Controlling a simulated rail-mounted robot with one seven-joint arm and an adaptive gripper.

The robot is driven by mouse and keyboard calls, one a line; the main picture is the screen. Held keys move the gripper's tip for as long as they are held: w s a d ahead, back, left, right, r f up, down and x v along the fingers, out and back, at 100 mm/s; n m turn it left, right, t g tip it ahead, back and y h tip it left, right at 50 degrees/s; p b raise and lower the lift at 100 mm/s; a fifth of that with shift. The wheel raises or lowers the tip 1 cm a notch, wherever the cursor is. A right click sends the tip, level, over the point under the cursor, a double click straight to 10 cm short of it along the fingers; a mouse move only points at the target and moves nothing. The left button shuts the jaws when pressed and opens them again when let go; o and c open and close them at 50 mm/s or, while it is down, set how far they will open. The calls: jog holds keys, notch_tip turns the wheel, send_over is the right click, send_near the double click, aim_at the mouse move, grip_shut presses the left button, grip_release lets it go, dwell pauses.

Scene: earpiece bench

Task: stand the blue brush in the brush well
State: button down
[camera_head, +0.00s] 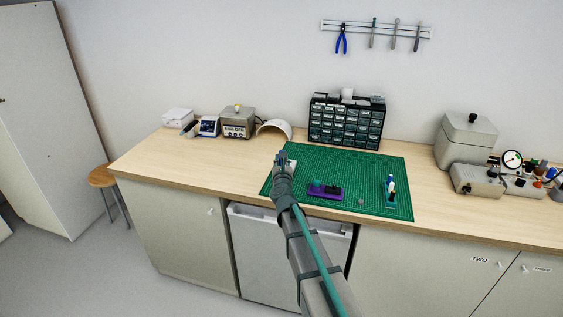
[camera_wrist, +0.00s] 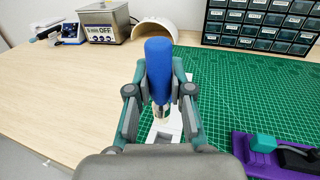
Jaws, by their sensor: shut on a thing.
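My gripper (camera_wrist: 160,88) is shut on the blue brush (camera_wrist: 158,58). In the wrist view the brush is roughly upright between the fingers, with its thick blue end up and a pale lower part pointing down. A white block (camera_wrist: 176,123) with a recess lies on the green mat just below the brush and looks like the brush well. I cannot tell whether the brush's lower end is inside the recess or above it. In the head view my gripper (camera_head: 281,160) is over the mat's left end and hides most of the brush and block.
A purple holder (camera_head: 325,190) with dark and teal parts sits right of my gripper on the green mat (camera_head: 350,165). A small stand with blue and white items (camera_head: 390,188) is farther right. A drawer cabinet (camera_head: 346,122) and a white curved shell (camera_head: 275,128) stand behind.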

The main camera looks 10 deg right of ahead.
jog(key=shift+f+b, duration=3.5)
jog(key=shift+b, duration=0.05)
jog(key=shift+f+b, duration=0.35)
jog(key=shift+b, duration=0.1)
jog(key=c, duration=1)
grip_release()
jog(key=shift+o, duration=0.2)
